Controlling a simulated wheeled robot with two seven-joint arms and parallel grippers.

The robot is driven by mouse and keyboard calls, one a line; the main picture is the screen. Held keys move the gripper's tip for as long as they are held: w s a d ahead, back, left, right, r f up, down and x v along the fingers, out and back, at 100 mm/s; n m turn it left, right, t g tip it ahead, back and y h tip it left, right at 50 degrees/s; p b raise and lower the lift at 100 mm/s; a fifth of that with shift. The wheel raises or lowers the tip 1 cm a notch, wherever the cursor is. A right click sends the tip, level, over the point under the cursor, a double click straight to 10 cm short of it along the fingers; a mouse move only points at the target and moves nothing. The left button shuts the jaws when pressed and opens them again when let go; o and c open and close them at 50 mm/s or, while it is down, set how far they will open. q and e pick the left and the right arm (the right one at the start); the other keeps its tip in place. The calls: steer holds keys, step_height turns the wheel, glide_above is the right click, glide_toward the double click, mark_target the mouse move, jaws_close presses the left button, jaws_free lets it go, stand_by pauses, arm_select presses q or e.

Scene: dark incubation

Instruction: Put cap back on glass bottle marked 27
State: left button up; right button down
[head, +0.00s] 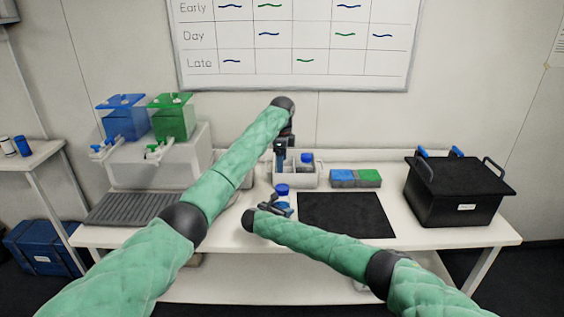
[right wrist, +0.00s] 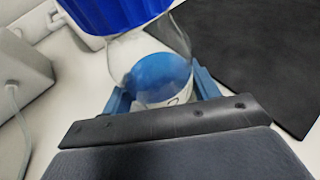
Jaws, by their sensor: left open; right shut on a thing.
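A clear glass bottle (head: 283,199) with blue liquid stands on the bench left of the black mat; it also shows in the right wrist view (right wrist: 160,72). A blue cap (head: 282,188) is at its top, large at the upper edge of the right wrist view (right wrist: 118,12). I cannot tell how firmly it sits. A white label shows only in part, and no number is readable. My right gripper (head: 280,208) is shut on the bottle's body, a finger on each side (right wrist: 163,95). My left gripper (head: 281,148) is open above the left part of the grey caddy, behind the bottle.
The caddy (head: 296,181) holds another blue-capped bottle (head: 307,163). A black mat (head: 345,215) lies empty to the right. A black lidded box (head: 455,195) stands at right; blue and green tanks (head: 126,120) stand at left.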

steer(key=shift+c, duration=1.5)
jaws_free()
steer(key=shift+s+a+r, duration=0.15)
steer(key=shift+s+a, duration=0.15)
steer(key=shift+s, duration=0.1)
steer(key=b+v, duration=0.2)
steer(key=v, duration=0.3)
steer(key=shift+s+a+r, duration=0.1)
steer(key=shift+s+a, duration=0.1)
steer(key=shift+s, duration=0.05)
steer(key=shift+s+a+r, duration=0.25)
steer(key=shift+s+r, duration=0.1)
steer(key=shift+s, duration=0.1)
steer(key=shift+f, duration=0.1)
